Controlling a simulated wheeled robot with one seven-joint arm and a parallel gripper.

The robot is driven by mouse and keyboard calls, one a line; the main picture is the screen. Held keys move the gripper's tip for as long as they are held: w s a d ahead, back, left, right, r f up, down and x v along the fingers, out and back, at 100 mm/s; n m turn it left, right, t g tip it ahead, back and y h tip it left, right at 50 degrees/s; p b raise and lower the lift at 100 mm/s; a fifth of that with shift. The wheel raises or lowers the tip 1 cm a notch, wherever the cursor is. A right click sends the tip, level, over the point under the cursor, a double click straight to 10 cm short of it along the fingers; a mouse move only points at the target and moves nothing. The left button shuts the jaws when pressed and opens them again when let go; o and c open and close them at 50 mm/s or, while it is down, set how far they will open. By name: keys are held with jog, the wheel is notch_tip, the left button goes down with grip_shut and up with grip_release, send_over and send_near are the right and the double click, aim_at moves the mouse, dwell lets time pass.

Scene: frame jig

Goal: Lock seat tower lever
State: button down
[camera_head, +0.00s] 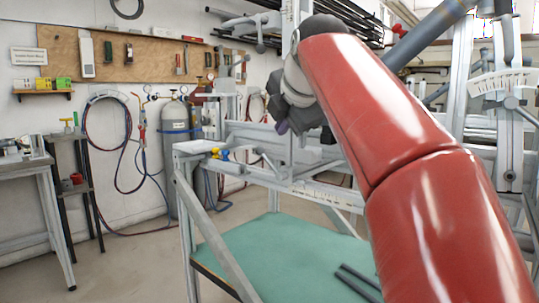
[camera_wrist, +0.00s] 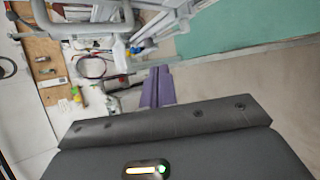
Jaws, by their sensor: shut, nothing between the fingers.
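My gripper (camera_head: 281,128) is dark grey with purple fingertips. In the head view it hangs in front of the metal frame jig (camera_head: 183,205), partly hidden by my red arm. In the wrist view its purple fingers (camera_wrist: 157,87) are together, with nothing between them. At the right of the head view, an upright carries a curved scale (camera_head: 503,83) and a small dark-knobbed handle (camera_head: 511,103). Small yellow and blue knobs (camera_head: 219,154) sit at the jig's left end. I cannot tell which part is the seat tower lever. My arm hides the jig's middle.
A green shelf (camera_head: 260,250) lies low in the jig stand, with dark bars (camera_head: 358,283) on it. A gas cylinder (camera_head: 176,140), hoses and a tool board (camera_head: 60,55) are along the back wall. A workbench (camera_head: 25,165) stands left. Floor between bench and jig is clear.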

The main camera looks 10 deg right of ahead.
aim_at(266, 158)
jog(key=x, duration=1.4)
jog(key=shift+r+p, duration=0.1)
jog(key=shift+p, duration=0.3)
